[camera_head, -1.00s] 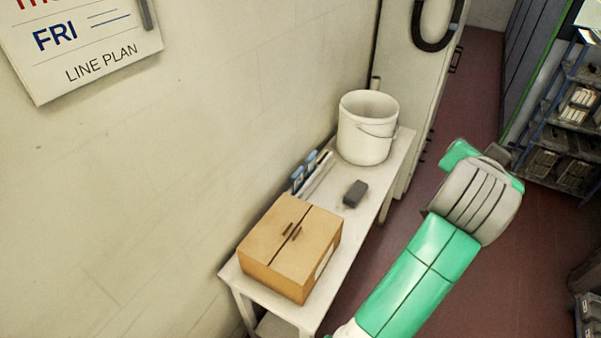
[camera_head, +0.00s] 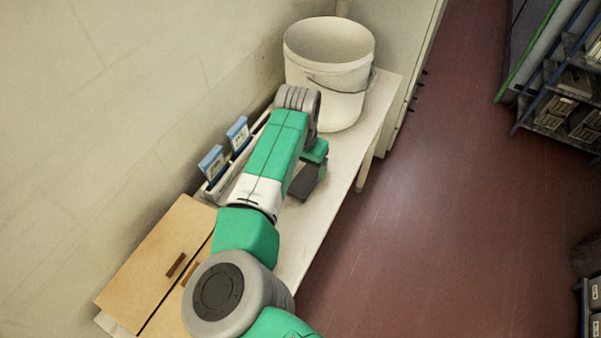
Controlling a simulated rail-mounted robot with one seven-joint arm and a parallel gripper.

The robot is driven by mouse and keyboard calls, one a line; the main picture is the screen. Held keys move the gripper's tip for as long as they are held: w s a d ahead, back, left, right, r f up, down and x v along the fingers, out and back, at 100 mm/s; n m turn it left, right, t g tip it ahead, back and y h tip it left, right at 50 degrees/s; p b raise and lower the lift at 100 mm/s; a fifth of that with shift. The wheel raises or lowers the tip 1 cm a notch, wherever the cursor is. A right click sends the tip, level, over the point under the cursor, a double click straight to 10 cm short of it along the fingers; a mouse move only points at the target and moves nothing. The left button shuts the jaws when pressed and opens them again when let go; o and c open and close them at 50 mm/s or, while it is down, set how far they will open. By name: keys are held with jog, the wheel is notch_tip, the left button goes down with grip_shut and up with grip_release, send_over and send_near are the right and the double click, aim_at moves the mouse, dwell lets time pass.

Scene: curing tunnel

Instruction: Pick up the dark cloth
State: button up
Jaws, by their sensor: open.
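The dark cloth (camera_head: 301,186) is a small dark grey, folded-looking block on the white table, between the cardboard box and the bucket. My arm reaches over the table from the bottom of the view, and its green wrist is bent down beside the cloth. My gripper (camera_head: 318,170) is at the end of this wrist, right at the cloth's far right side, and is open. The wrist and forearm cover part of the cloth. I cannot tell whether the fingers touch it.
A white bucket (camera_head: 328,75) stands behind the cloth. A cardboard box (camera_head: 160,255) is at the near end of the white table (camera_head: 335,200). A narrow tray with blue-topped items (camera_head: 238,135) lies along the wall. The red floor at right is clear up to the shelving (camera_head: 565,100).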

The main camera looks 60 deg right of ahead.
aim_at(308, 175)
jog(key=f+b, duration=0.1)
jog(key=f, duration=0.1)
jog(key=d+f+b, duration=0.1)
jog(key=f, duration=0.1)
jog(key=d+f+b, duration=0.1)
jog(key=f, duration=0.1)
jog(key=shift+s+f, duration=0.15)
jog(key=shift+f, duration=0.55)
jog(key=c, duration=1.1)
